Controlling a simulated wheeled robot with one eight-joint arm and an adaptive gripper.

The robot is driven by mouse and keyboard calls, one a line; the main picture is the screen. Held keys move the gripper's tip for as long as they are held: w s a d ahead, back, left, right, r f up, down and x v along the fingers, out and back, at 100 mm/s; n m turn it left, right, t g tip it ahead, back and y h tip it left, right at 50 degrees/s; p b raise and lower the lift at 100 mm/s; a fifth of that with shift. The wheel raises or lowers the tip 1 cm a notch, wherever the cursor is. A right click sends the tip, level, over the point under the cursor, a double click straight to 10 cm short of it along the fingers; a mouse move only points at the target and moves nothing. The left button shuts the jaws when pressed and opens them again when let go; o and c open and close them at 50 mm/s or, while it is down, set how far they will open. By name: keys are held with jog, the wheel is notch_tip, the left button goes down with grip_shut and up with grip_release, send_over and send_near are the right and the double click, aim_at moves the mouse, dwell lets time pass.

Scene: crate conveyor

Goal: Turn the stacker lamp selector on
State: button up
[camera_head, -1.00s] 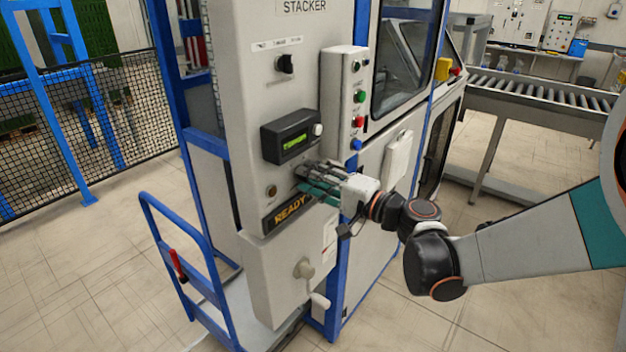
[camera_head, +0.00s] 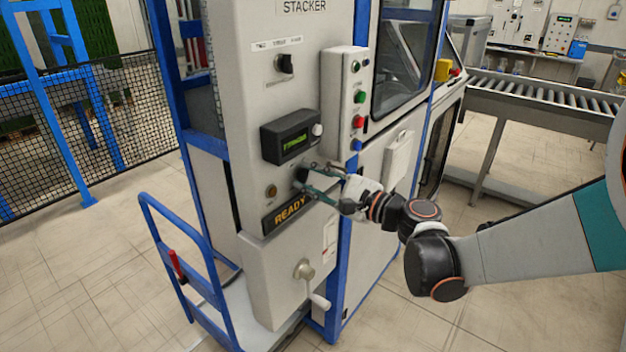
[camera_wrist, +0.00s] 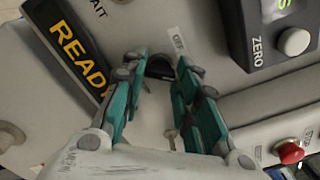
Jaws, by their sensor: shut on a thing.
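The stacker panel (camera_head: 253,105) is a light grey upright box. A black selector knob (camera_head: 302,173) sits low on it, below the display box and right of the amber lamp. In the wrist view the dark knob (camera_wrist: 160,69) is between the fingertips, partly hidden by them. My gripper (camera_head: 311,177) has its teal fingers on either side of the knob and is shut on it; it also shows in the wrist view (camera_wrist: 159,77).
Another black selector (camera_head: 285,64) is higher on the panel. The display box (camera_head: 291,136) is just above my gripper, the READY sign (camera_head: 288,214) below left. A column of push buttons (camera_head: 358,97) stands to the right. A crank handle (camera_head: 308,277) is below.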

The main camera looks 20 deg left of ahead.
dwell(0.4)
jog(key=o, duration=1.1)
jog(key=shift+c, duration=0.2)
jog(key=shift+d+m, duration=0.1)
jog(key=shift+m, duration=0.2)
jog(key=v, duration=1.1)
jog(key=shift+s+d, duration=0.15)
jog(key=shift+d, duration=0.25)
